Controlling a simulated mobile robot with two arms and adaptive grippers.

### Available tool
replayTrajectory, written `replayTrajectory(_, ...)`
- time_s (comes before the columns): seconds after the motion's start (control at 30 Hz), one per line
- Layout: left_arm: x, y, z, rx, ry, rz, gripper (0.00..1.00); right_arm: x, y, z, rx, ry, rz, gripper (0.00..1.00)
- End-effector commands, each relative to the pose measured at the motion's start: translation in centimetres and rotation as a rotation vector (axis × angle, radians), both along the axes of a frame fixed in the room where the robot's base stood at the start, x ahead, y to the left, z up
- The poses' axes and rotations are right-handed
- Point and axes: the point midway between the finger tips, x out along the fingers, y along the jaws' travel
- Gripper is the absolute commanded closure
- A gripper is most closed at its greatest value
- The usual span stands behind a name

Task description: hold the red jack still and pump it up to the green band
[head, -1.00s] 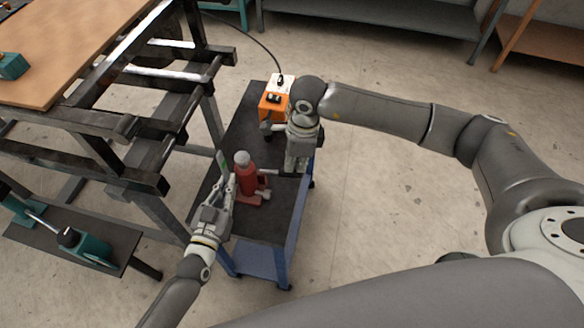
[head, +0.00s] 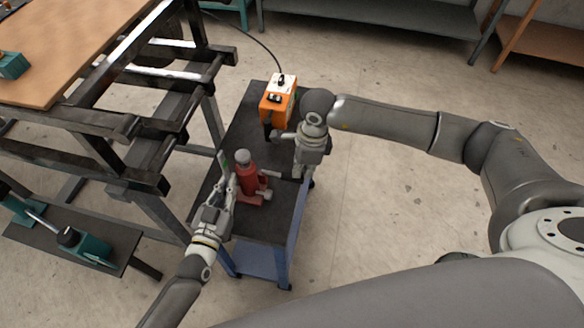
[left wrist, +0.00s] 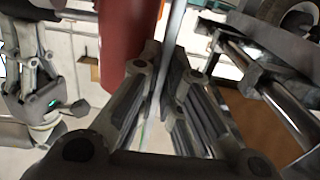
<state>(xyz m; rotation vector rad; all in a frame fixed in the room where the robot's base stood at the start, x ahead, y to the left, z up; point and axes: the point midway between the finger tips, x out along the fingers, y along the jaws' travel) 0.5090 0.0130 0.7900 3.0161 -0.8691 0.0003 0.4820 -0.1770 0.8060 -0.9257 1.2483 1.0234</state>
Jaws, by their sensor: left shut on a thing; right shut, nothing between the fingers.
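The red jack (head: 247,182) stands upright on the black top of the blue cart, with a pale round cap. In the left wrist view its red body (left wrist: 128,40) rises just left of my fingers. A thin grey upright strip (head: 223,160) with a green mark stands beside it. My left gripper (head: 229,186) is shut on this strip, close against the jack; its fingers show in the left wrist view (left wrist: 167,80). A short grey lever (head: 270,174) sticks out on the jack's right. My right gripper (head: 298,172) is shut and empty, just right of the lever; contact cannot be told.
An orange box (head: 277,105) with a white top and black knob stands at the cart's (head: 265,222) far end, with a black cable. A dark-framed bench (head: 120,125) is close on the left. A teal tool (head: 88,247) lies on its lower shelf.

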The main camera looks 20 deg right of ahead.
Motion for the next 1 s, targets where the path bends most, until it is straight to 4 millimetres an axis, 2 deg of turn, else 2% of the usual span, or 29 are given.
replayTrajectory(0.03,0.0,0.0,0.1,-0.004,-0.001,0.001,1.0,-0.3,-0.9,0.0,-0.007,0.005,-0.002,1.0)
replayTrajectory(0.1,0.0,0.0,0.0,-0.004,0.0,0.001,1.0,-0.5,-1.2,0.1,-0.006,0.006,-0.003,1.0)
replayTrajectory(0.33,0.1,0.1,0.0,-0.004,0.0,0.002,1.0,-0.5,-1.1,0.1,-0.008,0.008,-0.002,1.0)
replayTrajectory(0.47,0.1,0.1,0.0,-0.003,0.001,0.002,1.0,-0.4,-1.2,0.9,-0.008,0.006,-0.002,1.0)
replayTrajectory(0.57,0.1,0.1,0.0,-0.002,0.0,0.003,1.0,-0.4,-1.4,2.5,-0.008,0.003,-0.002,1.0)
replayTrajectory(0.9,0.1,0.1,0.0,-0.001,0.0,0.002,1.0,-0.6,-1.9,9.6,-0.005,0.001,-0.002,1.0)
replayTrajectory(1.0,0.1,0.1,0.0,-0.001,-0.001,0.002,1.0,-0.6,-2.0,10.9,-0.005,0.002,-0.002,1.0)
